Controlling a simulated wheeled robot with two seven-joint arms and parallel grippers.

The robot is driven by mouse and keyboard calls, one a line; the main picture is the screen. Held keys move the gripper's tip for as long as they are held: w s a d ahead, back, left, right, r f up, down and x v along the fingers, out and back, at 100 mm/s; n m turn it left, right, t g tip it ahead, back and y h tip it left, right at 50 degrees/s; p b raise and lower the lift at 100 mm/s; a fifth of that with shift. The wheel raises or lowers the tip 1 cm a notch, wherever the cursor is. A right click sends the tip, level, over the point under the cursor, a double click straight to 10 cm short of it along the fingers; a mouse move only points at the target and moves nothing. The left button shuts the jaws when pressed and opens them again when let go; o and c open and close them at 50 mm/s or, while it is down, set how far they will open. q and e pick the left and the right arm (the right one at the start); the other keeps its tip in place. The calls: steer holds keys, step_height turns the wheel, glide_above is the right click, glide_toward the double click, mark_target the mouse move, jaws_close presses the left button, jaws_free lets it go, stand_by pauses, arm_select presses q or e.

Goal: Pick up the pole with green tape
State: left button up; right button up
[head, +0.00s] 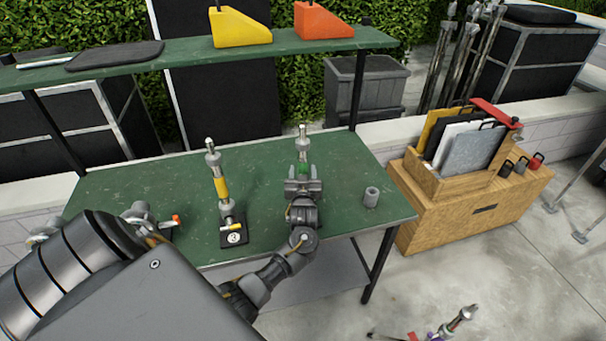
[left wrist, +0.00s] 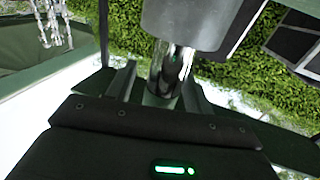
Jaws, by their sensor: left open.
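The pole with green tape (head: 302,145) stands upright on the green table, its silver top and green band showing above my left gripper (head: 303,184). Its lower part and base are hidden behind the gripper. In the left wrist view a shiny metal shaft (left wrist: 168,70) under a wide grey collar (left wrist: 190,22) stands between the two fingers of my left gripper (left wrist: 158,88). The fingers are open, one on each side of the shaft; I cannot tell if either touches it. A second pole, with yellow tape (head: 221,188), stands to the left on a black base. My right gripper is not in view.
The green table (head: 265,165) has a small grey cylinder (head: 371,196) at right and metal clamp-like parts (head: 140,215) at left. A raised green shelf (head: 180,55) holds yellow and orange wedges behind. A wooden crate (head: 470,205) stands right. Colourful parts (head: 452,325) are at the bottom.

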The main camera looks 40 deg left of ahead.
arm_select(q)
jaws_close()
steer(key=shift+r, duration=0.15)
